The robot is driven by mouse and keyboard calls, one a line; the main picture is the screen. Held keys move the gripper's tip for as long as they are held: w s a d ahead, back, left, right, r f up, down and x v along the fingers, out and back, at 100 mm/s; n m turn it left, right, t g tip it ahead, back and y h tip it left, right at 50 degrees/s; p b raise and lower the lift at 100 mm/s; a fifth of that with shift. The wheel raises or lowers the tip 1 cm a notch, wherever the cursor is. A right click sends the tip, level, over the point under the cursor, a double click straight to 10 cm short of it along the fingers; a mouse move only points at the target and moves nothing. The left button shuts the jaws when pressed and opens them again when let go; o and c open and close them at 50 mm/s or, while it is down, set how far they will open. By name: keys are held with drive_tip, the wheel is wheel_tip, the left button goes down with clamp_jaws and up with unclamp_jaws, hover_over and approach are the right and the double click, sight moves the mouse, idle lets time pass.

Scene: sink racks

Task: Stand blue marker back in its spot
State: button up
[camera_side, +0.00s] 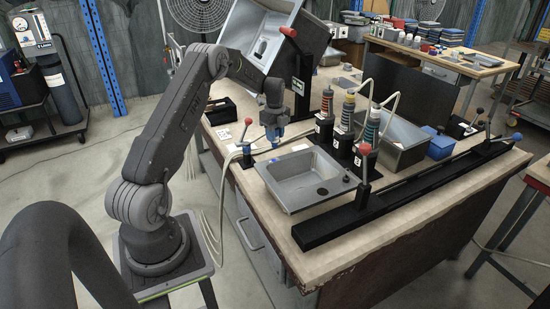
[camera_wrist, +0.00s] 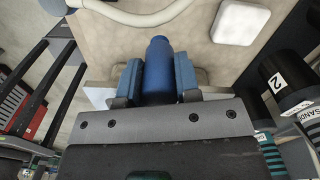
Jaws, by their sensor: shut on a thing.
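In the side view only a small blue end (camera_side: 275,145) shows below the fingers. The marker's own spot cannot be made out.
A red-knobbed lever (camera_side: 247,140) and pale hose stand close left. A long black rail (camera_side: 410,190) lies in front.

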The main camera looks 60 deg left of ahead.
sight(275, 147)
wheel_tip(275, 147, down, 8)
drive_tip(key=shift+r, duration=0.2)
idle(0.3)
drive_tip(key=o, duration=0.9)
drive_tip(key=shift+f, duration=0.15)
